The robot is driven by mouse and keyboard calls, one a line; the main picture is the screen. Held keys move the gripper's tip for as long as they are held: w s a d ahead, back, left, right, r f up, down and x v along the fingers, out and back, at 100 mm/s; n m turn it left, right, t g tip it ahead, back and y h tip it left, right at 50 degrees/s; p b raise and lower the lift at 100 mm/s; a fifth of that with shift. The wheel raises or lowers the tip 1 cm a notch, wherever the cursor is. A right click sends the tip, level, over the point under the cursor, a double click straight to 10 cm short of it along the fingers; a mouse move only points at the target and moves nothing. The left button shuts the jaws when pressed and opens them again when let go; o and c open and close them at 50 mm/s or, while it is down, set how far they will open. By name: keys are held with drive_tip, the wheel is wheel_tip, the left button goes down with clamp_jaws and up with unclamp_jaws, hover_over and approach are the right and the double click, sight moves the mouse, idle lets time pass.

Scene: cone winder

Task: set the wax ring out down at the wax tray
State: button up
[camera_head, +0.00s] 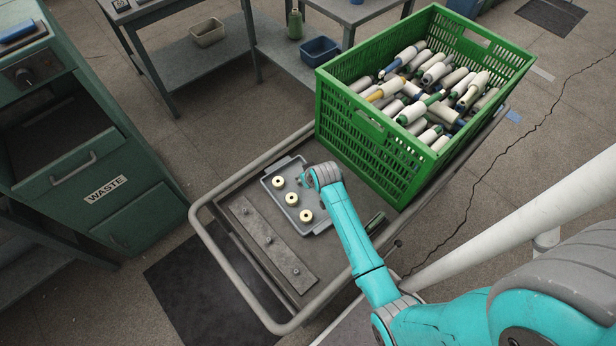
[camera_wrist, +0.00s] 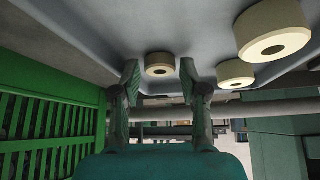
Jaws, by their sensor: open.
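The grey wax tray (camera_head: 318,229) lies on the cart, with three cream wax rings in a row: a back one (camera_head: 278,182), a middle one (camera_head: 291,199) and a front one (camera_head: 306,215). My gripper (camera_head: 306,181) is low over the tray's right side. In the wrist view my gripper (camera_wrist: 159,72) is open, with a wax ring (camera_wrist: 159,64) between its fingertips and a gap on each side. That ring appears to rest on the tray surface (camera_wrist: 110,35). Two more rings show to its right. I cannot match the ring between the fingers to one in the head view.
A green crate (camera_head: 366,150) full of yarn cones stands close right of the tray; its slatted wall shows in the wrist view (camera_wrist: 50,125). A metal plate with pegs (camera_head: 268,240) lies left of the tray. The cart rail (camera_head: 235,284) surrounds them. A green waste cabinet (camera_head: 150,222) stands left.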

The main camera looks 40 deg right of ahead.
drive_tip(key=v, duration=1.2)
drive_tip(key=s+a+n+t, duration=0.1)
drive_tip(key=s+a+t, duration=0.1)
drive_tip(key=s+a, duration=0.5)
drive_tip(key=s+a+t, duration=0.2)
drive_tip(key=s+a, duration=0.2)
drive_tip(key=s, duration=0.5)
drive_tip(key=s+a+r+n+t, duration=0.1)
drive_tip(key=s+a+r+t, duration=0.1)
drive_tip(key=s+r, duration=0.6)
drive_tip(key=s+a+r+n+t+y, duration=0.1)
drive_tip(key=s+a+r+t, duration=0.1)
drive_tip(key=s+r, duration=0.5)
wheel_tip(320, 180, up, 3)
drive_tip(key=shift+s+a+r+t+y, duration=0.2)
drive_tip(key=shift+s+a+t+y, duration=0.15)
drive_tip(key=shift+a, duration=0.3)
